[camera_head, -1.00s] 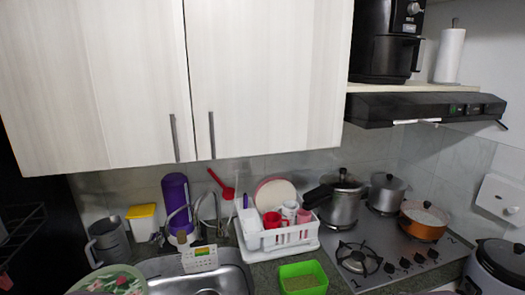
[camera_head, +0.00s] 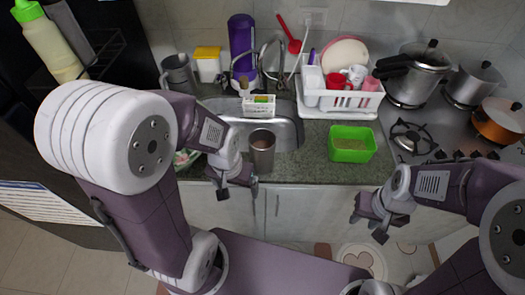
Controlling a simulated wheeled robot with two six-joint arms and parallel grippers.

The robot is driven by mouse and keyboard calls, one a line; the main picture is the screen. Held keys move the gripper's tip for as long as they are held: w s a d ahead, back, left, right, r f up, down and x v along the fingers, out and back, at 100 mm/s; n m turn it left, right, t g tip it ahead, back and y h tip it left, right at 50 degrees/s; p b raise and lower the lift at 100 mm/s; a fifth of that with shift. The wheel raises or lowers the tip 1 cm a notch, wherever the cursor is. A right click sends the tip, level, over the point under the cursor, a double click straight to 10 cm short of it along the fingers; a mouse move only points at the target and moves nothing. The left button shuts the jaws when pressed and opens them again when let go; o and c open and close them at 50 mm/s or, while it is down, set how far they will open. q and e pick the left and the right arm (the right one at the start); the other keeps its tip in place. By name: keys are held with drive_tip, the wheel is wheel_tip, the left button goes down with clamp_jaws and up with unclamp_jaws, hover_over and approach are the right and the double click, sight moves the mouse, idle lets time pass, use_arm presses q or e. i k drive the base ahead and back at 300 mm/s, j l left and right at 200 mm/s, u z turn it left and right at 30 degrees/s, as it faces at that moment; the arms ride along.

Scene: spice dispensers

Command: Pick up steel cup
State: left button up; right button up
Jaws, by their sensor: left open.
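A steel cup (camera_head: 262,152) stands upright on the counter's front edge, just in front of the sink. My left gripper (camera_head: 238,191) is open and empty, low and just left of the cup; its right finger is close to the cup's base in the picture. I cannot tell whether they touch. My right gripper (camera_head: 368,228) looks open and empty, in front of the counter, well right of the cup. A second grey metal mug with a handle (camera_head: 178,74) stands at the back left of the counter.
The sink (camera_head: 285,133) with its tap lies behind the cup. A green tray (camera_head: 351,145) sits to the right. A white dish rack (camera_head: 340,98) holds cups and plates. The stove with pots (camera_head: 418,73) is at far right. A patterned dish is partly hidden behind my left arm.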

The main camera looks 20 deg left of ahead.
sight(261, 142)
drive_tip(key=i+l+u, duration=0.15)
drive_tip(key=u, duration=0.35)
drive_tip(key=i+l+u, duration=0.15)
drive_tip(key=u, duration=0.3)
